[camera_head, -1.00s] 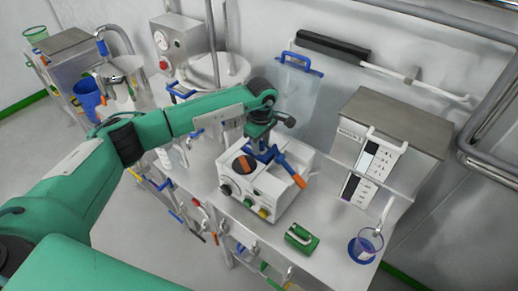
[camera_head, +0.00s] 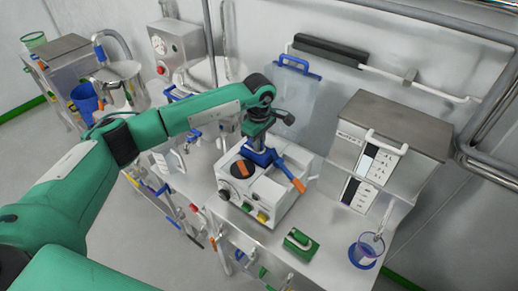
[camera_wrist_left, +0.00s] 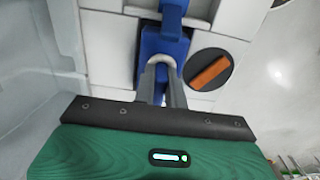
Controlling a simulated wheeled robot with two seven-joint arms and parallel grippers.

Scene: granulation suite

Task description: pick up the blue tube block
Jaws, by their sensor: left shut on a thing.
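The blue tube block (camera_head: 262,158) sits at the top of the white boxy machine (camera_head: 282,208) on the steel bench, with an orange-tipped blue lever (camera_head: 296,184) sticking out to the right. My left gripper (camera_head: 256,147) comes down on it from above and is shut on it. In the left wrist view the blue tube block (camera_wrist_left: 164,42) lies between and beyond the fingers (camera_wrist_left: 161,86), whose tips meet its near part. The block's underside is hidden, so I cannot tell whether it touches the machine. My right gripper is not in view.
An orange dial (camera_wrist_left: 209,71) sits close beside the fingers. A green block with a handle (camera_head: 299,244) and a blue-based cup (camera_head: 366,250) stand on the bench. A grey-topped cabinet (camera_head: 398,125) is to the right. A clear panel with a blue handle (camera_head: 294,92) stands behind.

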